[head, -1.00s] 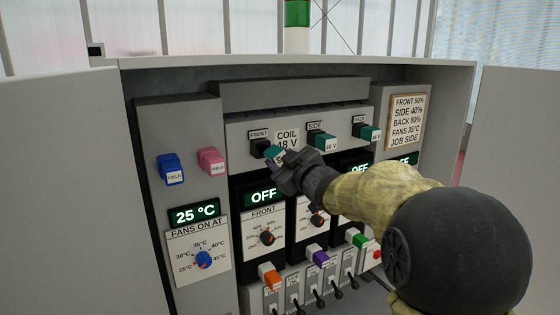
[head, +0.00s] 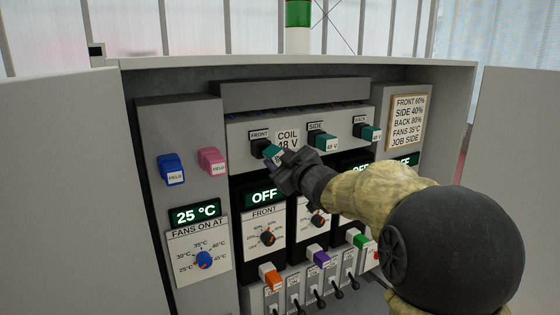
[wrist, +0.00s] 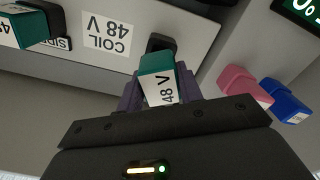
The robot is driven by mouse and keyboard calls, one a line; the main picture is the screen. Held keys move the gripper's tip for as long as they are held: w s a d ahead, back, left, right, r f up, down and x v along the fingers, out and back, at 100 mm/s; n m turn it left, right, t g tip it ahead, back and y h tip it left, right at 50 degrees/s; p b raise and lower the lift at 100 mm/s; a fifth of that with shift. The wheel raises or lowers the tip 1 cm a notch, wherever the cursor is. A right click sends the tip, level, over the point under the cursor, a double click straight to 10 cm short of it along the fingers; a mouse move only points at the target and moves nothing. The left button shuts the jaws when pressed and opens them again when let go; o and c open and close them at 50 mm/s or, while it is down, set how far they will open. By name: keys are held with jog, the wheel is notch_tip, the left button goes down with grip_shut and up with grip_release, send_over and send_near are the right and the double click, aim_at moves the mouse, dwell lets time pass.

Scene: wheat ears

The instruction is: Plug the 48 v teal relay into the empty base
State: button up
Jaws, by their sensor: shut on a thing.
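My gripper (head: 279,160) is shut on a teal relay (head: 270,151) with a white 48 V label, at the FRONT base (head: 259,145). In the wrist view the same relay (wrist: 158,75) sits between the purple fingers, with its far end at the dark base (wrist: 160,43). Whether it is fully seated cannot be told. Teal relays sit in the SIDE base (head: 320,140) and the BACK base (head: 366,131).
A blue relay (head: 171,169) and a pink relay (head: 211,161) are on the left panel. Below are dials (head: 267,237), OFF displays and a row of breakers with orange (head: 270,277), purple and green plugs. Open cabinet doors flank the panel.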

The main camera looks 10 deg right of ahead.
jog(key=shift+x, duration=1.8)
jog(key=o, duration=1.1)
jog(key=shift+w, duration=0.1)
jog(key=shift+v, duration=0.75)
jog(key=b+v, duration=0.4)
jog(key=v, duration=1.2)
